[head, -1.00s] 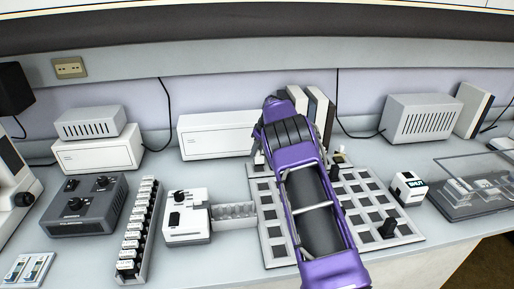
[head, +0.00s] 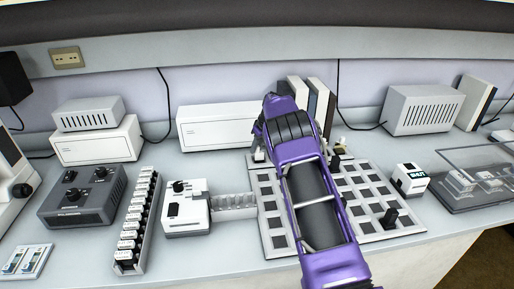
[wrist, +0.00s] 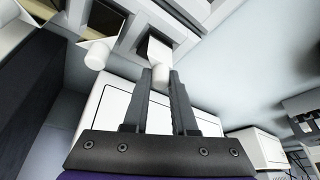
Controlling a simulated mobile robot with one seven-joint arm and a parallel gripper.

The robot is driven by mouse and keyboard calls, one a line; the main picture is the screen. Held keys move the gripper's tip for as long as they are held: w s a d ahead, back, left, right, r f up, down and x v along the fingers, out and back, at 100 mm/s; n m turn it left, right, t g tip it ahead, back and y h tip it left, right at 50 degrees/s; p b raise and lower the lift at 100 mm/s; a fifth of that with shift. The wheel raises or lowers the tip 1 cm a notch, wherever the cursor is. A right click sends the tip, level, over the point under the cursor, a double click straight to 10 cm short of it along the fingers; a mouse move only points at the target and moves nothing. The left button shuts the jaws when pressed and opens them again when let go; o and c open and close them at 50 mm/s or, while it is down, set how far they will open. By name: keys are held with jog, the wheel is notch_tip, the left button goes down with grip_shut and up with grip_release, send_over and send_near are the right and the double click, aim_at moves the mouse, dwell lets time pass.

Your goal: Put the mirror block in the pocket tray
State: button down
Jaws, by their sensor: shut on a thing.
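The pocket tray (head: 274,222) is a pale grey grid of square pockets on the bench, partly hidden by my purple arm in the head view. Its pale ribs also show at the top of the wrist view (wrist: 128,38). My gripper (wrist: 161,76) is shut on a small pale piece with a round stem and a slanted face, which I take as the mirror block (wrist: 159,50). It is at the fingertips, close to the tray ribs; whether it touches them I cannot tell. My arm hides the gripper in the head view.
Another pale stemmed piece (wrist: 97,54) is left of the fingers. A black piece (head: 389,218) stands on the tray's right part. A white labelled box (head: 410,180) and a clear-covered case (head: 478,180) lie right; a white device (head: 186,207) and slotted rack (head: 137,220) lie left.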

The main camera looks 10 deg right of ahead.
jog(key=shift+f, duration=0.15)
dwell(0.6)
jog(key=shift+c, duration=1.2)
grip_release()
notch_tip(320, 180, up, 11)
jog(key=p, duration=0.5)
